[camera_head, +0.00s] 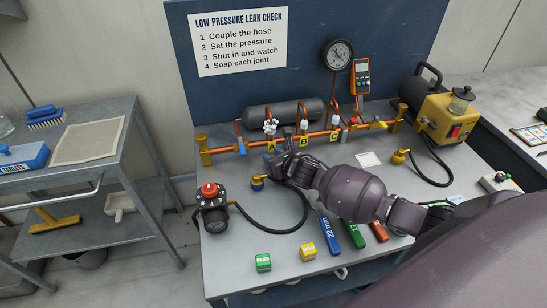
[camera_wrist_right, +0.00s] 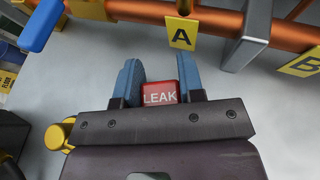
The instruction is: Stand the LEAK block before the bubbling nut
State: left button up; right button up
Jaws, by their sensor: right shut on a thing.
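My right gripper (camera_head: 281,164) is shut on the red LEAK block (camera_wrist_right: 160,93). In the wrist view, the block sits between the blue fingers with its white lettering upright, just below the yellow A tag (camera_wrist_right: 180,33). In the head view the gripper hides the block. The copper pipe carries joints at tags A (camera_head: 271,146), B (camera_head: 304,139) and C (camera_head: 333,137). White foam shows on the nut at A (camera_head: 270,127), more than on the nuts at B (camera_head: 304,125) and C (camera_head: 334,122). My left gripper is out of view.
A green block (camera_head: 263,262) and a yellow block (camera_head: 307,250) stand at the bench's front. A black regulator (camera_head: 212,212) with a hose stands at left. Wrenches (camera_head: 328,234) lie beneath my right arm. A yellow pump (camera_head: 445,115) stands at right.

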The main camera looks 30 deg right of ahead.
jog(key=o, duration=0.9)
jog(key=shift+r, duration=0.1)
jog(key=p+v, duration=0.2)
jog(key=v, duration=1)
